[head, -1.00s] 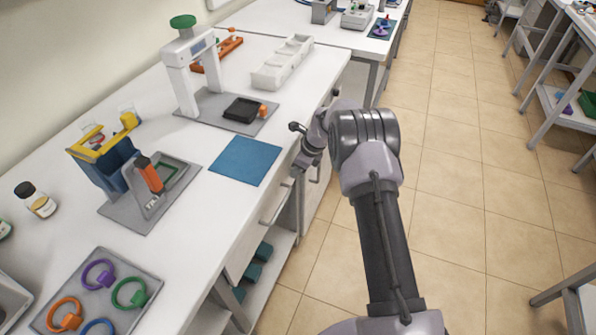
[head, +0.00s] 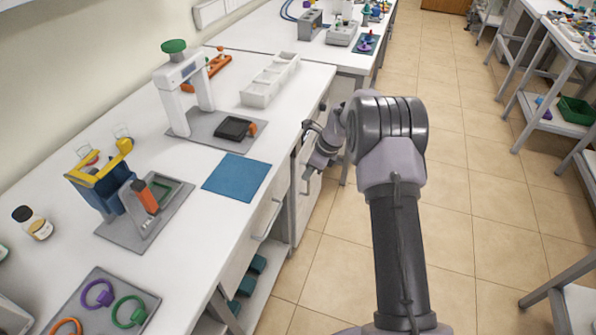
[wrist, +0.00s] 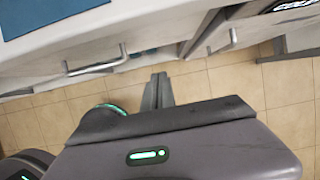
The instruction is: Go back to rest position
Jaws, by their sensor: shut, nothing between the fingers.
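My arm shows in the head view, raised from the lower middle and bent over at the elbow beside the bench. My gripper (wrist: 158,92) shows in the wrist view with its fingers shut together and nothing between them. It hangs in front of the bench's drawers, above the tiled floor, and touches nothing that I can see.
The white bench (head: 215,232) runs along the left with a blue mat (head: 236,177), a white press stand (head: 183,95) and a tray with coloured rings (head: 72,296). Drawer handles (head: 267,220) stick out from its front. Open tiled floor (head: 470,190) lies to the right.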

